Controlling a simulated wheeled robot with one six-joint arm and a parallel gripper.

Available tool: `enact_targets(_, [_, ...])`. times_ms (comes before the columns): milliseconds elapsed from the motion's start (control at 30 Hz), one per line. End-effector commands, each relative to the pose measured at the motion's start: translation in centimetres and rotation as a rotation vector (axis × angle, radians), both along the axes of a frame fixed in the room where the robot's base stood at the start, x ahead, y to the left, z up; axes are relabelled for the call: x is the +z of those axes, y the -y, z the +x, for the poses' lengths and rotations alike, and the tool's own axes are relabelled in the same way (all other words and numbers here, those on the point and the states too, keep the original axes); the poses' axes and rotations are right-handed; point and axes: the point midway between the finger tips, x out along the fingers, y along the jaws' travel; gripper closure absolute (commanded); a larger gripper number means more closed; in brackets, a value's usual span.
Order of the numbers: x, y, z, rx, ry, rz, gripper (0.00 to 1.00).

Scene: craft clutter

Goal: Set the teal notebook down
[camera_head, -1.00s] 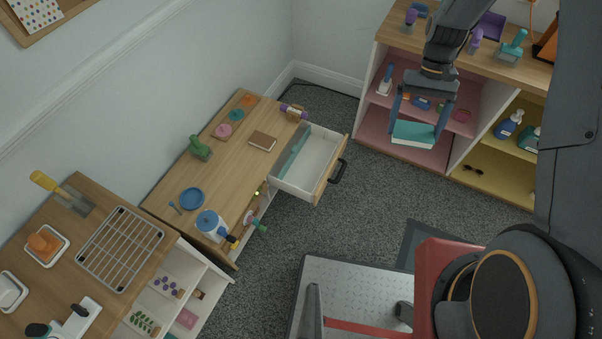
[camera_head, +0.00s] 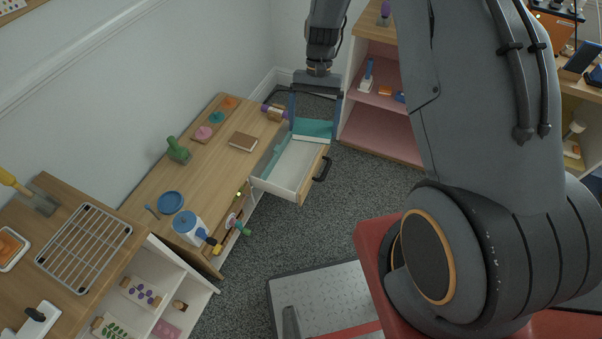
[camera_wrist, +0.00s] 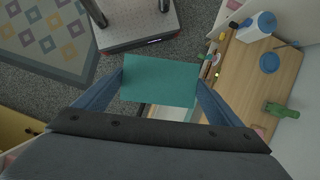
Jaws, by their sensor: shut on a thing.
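The teal notebook (camera_head: 313,127) is held between the two fingers of my gripper (camera_head: 315,116). In the head view it appears over the far end of the open drawer (camera_head: 292,165); its height above the drawer is hard to tell. In the wrist view the notebook (camera_wrist: 160,80) lies flat across both fingertips of my gripper (camera_wrist: 160,85) and hides much of what is below. Part of the white drawer (camera_wrist: 168,113) shows beyond its edge. A teal strip (camera_head: 271,161) shows along the drawer's left inner side.
The wooden desk (camera_head: 215,135) left of the drawer holds a brown notebook (camera_head: 243,142), a green item (camera_head: 178,150), a blue plate (camera_head: 171,202) and a white-and-blue canister (camera_head: 188,227). A pink shelf unit (camera_head: 375,130) stands to the right. Grey carpet is clear in front of the drawer.

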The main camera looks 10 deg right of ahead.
Motion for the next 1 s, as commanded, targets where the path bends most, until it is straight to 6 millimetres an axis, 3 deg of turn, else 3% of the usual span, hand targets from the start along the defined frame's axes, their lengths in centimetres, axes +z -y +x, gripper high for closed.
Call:
enact_targets(33, [-2.0,-0.2,0.8,-0.050,0.000,0.001,0.36])
enact_targets(100, [-3.6,-0.5,1.5,-0.129,-0.001,0.000,0.36])
enact_targets(567, [-13.8,-1.6,6.9,-0.647,-0.001,0.000,0.36])
enact_targets(1000, [-23.3,-0.9,12.2,-1.152,-0.001,0.000,0.36])
